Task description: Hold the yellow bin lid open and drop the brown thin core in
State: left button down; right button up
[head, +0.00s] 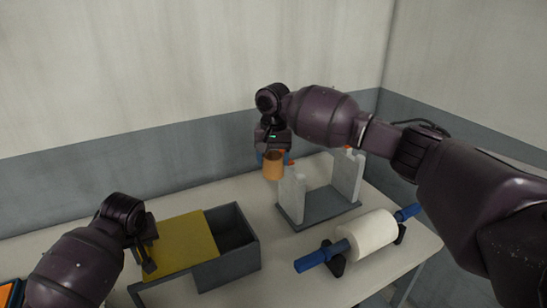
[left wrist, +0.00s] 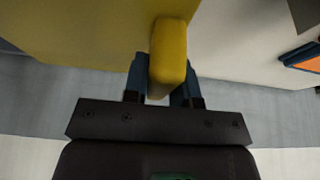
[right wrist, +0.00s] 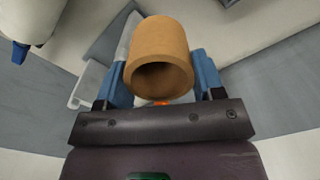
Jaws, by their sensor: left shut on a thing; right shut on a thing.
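The grey bin (head: 228,271) stands on the table at the left, and its right part is uncovered, showing a dark inside. The yellow lid (head: 186,243) lies over the bin's left part; whether it is tilted is hard to tell. My left gripper (head: 148,260) is shut on the lid's yellow handle (left wrist: 168,60), which sits between its blue fingers. My right gripper (head: 273,156) is shut on the brown thin core (head: 273,168), a short hollow tube. In the right wrist view the core (right wrist: 160,48) sits between the fingers. It is held in the air behind and right of the bin.
A grey stand with two pale uprights (head: 292,195) is right of the core. A white roll (head: 368,234) on a blue rod (head: 310,260) rests on black supports at the front right. An orange and dark item (head: 8,292) is at the far left edge.

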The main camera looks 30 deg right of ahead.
pick_arm(q)
jog(key=shift+a, duration=1.5)
pick_arm(e)
jog(key=a+f, duration=0.4)
jog(key=a, duration=0.4)
jog(key=a+f, duration=0.4)
jog(key=a, duration=0.4)
dwell(0.4)
jog(key=shift+d, duration=0.1)
jog(key=shift+f, duration=0.95)
notch_tip(320, 180, down, 6)
jog(key=shift+f, duration=0.25)
dwell(0.3)
